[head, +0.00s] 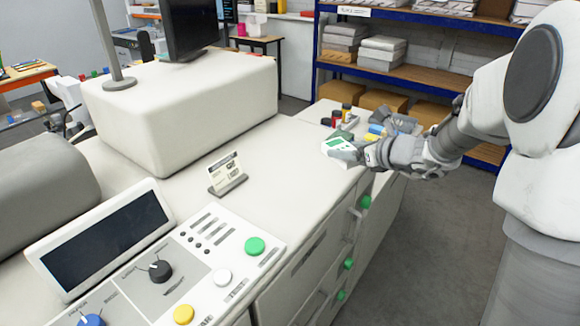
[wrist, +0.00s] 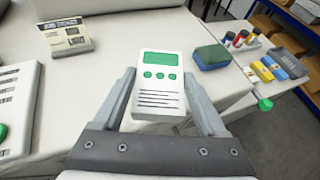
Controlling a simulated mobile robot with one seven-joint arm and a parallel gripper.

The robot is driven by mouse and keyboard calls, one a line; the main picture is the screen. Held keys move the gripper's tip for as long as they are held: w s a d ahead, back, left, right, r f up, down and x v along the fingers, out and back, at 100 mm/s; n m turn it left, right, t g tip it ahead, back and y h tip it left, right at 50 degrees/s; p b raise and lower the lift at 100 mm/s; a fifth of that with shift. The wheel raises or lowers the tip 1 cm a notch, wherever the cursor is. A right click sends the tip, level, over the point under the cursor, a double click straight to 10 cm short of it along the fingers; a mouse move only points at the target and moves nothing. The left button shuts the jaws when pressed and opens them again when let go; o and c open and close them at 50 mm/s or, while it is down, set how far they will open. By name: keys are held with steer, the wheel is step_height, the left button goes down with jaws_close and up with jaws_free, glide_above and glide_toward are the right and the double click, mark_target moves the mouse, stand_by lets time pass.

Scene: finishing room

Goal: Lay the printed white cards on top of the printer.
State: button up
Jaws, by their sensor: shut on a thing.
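The printed white cards (wrist: 160,85) form a thick white stack with a green panel, three green dots and dark lines on its face. My gripper (wrist: 159,75) is shut on them, one finger on each long side. In the head view the cards (head: 337,146) are at the printer's right edge, partly hidden by my gripper (head: 350,152). I cannot tell whether they touch the surface. The printer (head: 285,160) is a long white machine with a broad flat top.
A card in a small stand (head: 228,176) and a control panel (head: 210,255) with coloured knobs are on the printer. A raised white housing (head: 185,105) stands behind. A green and blue block (wrist: 211,58) and small coloured bottles (wrist: 240,39) lie beyond my gripper. The middle top is clear.

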steer(key=w+n, duration=0.1)
steer(key=w+g+y+b, duration=0.1)
steer(key=w+r+n+y, duration=0.1)
steer(key=shift+w+a+n+g+b, duration=0.2)
steer(key=shift+a+n+g+b, duration=0.1)
steer(key=shift+g, duration=0.1)
steer(key=shift+w+d+n+g+y, duration=0.15)
steer(key=shift+w+n+g+y, duration=0.15)
steer(key=shift+n+g+y, duration=0.1)
steer(key=shift+w+d+f+n+g+y+b, duration=0.1)
steer(key=shift+w+d+n+g+y+b, duration=0.2)
steer(key=shift+w+d+n+g+b, duration=0.2)
glide_above(305, 170)
step_height(305, 170, down, 7)
steer(key=shift+f, duration=1.95)
steer(key=shift+f, duration=0.3)
steer(key=o, duration=1.5)
steer(key=shift+r, duration=0.1)
steer(key=shift+o, duration=0.2)
